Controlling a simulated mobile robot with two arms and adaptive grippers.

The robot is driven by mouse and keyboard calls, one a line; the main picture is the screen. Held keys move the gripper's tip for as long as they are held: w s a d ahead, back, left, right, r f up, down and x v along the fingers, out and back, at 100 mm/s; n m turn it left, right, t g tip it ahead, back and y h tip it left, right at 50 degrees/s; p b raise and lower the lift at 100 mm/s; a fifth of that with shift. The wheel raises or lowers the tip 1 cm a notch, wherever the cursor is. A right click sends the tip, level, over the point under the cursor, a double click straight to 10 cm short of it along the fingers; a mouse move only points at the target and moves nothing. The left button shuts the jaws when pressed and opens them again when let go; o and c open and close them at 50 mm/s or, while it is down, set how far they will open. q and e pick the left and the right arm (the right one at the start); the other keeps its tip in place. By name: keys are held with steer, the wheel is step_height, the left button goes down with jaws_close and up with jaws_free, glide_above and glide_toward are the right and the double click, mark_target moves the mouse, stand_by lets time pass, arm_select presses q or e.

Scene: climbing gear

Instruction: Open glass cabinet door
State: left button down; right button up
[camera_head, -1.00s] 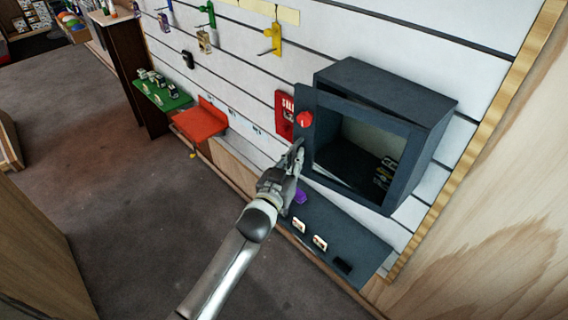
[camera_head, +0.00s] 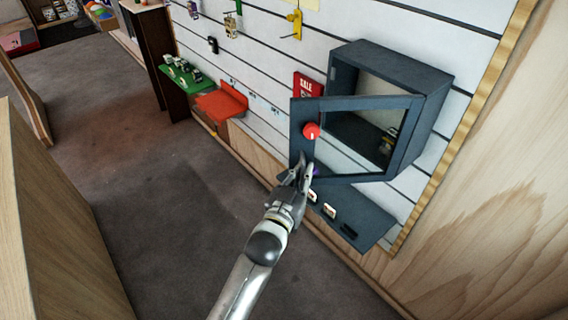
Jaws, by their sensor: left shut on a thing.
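The dark grey cabinet (camera_head: 432,98) hangs on the slatted wall at the right. Its glass door (camera_head: 372,102) has a dark frame with a clear pane and a round red knob (camera_head: 311,131) on its left side. The door stands partly open, its left edge swung out from the cabinet body and its right side still at the cabinet. My left gripper (camera_head: 302,168) is at the door's lower left corner, below the knob, and is shut on the door's edge. The fingertips partly overlap the frame, so the exact contact is hard to see. My right gripper is not in view.
A dark shelf (camera_head: 368,222) with several small items juts out below the cabinet. A red shelf (camera_head: 222,104) and a green shelf (camera_head: 186,80) with gear are further left. A wooden panel (camera_head: 490,210) closes the right side. The floor (camera_head: 150,190) at left is clear.

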arm_select(q)
steer(key=shift+s+d, duration=0.25)
steer(key=shift+s, duration=0.4)
steer(key=shift+s+d, duration=0.2)
steer(key=shift+s, duration=0.45)
steer(key=c, duration=1.5)
jaws_free()
steer(key=shift+s, duration=0.2)
steer(key=v, duration=1.2)
steer(key=shift+w, duration=0.1)
